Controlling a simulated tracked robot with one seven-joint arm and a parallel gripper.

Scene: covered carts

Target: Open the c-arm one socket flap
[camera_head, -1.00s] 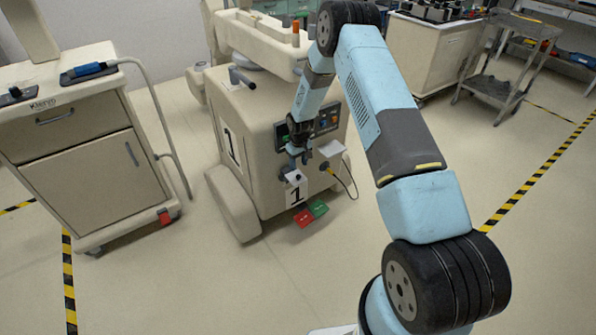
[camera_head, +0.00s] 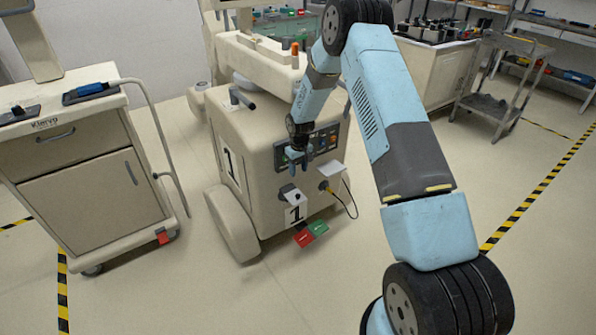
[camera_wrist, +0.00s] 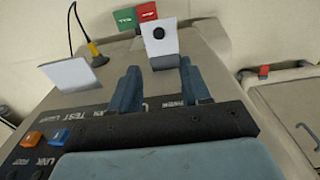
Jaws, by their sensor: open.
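The c-arm one cart (camera_head: 255,140) is a beige body with "1" labels. My gripper (camera_head: 299,160) is open and empty, above the flap and in front of the control panel. In the wrist view its blue fingers (camera_wrist: 160,86) are apart, with the flap beyond them, not touching it.
A second white flap (camera_head: 331,169) stands out beside a yellow plug (camera_head: 325,186) with a black cable. Red (camera_head: 304,238) and green (camera_head: 318,228) pads lie below the cart front. A beige drawer cart (camera_head: 85,165) stands left. The floor between the carts is clear.

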